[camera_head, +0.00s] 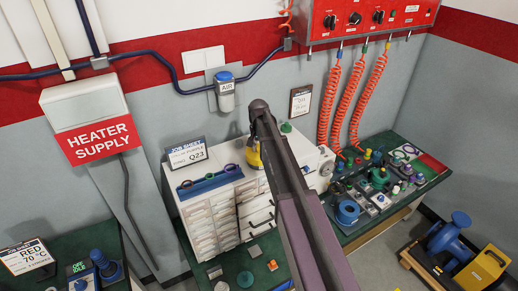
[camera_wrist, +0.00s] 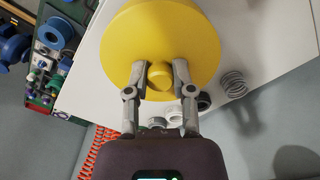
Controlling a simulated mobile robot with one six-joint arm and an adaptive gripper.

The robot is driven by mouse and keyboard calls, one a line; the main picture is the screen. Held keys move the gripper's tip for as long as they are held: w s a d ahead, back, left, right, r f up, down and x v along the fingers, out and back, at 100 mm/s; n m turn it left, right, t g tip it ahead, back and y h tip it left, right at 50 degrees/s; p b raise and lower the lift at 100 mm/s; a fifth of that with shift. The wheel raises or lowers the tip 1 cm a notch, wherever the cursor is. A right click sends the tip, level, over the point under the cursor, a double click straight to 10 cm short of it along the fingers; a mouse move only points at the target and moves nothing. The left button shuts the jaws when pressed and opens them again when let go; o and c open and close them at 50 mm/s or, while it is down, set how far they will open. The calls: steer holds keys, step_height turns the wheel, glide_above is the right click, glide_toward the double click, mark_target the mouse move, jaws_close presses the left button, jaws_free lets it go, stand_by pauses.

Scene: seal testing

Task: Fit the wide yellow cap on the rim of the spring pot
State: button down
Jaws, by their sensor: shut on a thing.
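The wide yellow cap (camera_wrist: 195,35) fills the upper middle of the wrist view, with its round face and central knob (camera_wrist: 159,78) towards the camera. My gripper (camera_wrist: 159,72) is shut on this knob, one finger on each side. In the head view a part of the yellow cap (camera_head: 254,154) shows beside my arm, which hides the gripper. A metal coil spring (camera_wrist: 233,84) shows right of the cap in the wrist view, over the white cabinet top. I cannot tell whether it belongs to the spring pot; no pot body is clear, and the cap hides what lies beneath it.
The white drawer cabinet (camera_head: 211,222) carries a blue rack (camera_head: 209,181) and a job sheet sign (camera_head: 187,152). Dark and white rings (camera_wrist: 175,118) lie near the spring. A green bench with many small parts and a blue spool (camera_head: 347,212) is at right; orange hoses (camera_head: 345,105) hang above.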

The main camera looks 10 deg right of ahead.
mark_target(259, 148)
steer(key=shift+f, duration=0.3)
steer(key=shift+c, duration=2)
jaws_free()
steer(key=shift+r, duration=0.15)
step_height(259, 148, up, 7)
steer(key=p, duration=0.6)
steer(key=shift+p, duration=0.35)
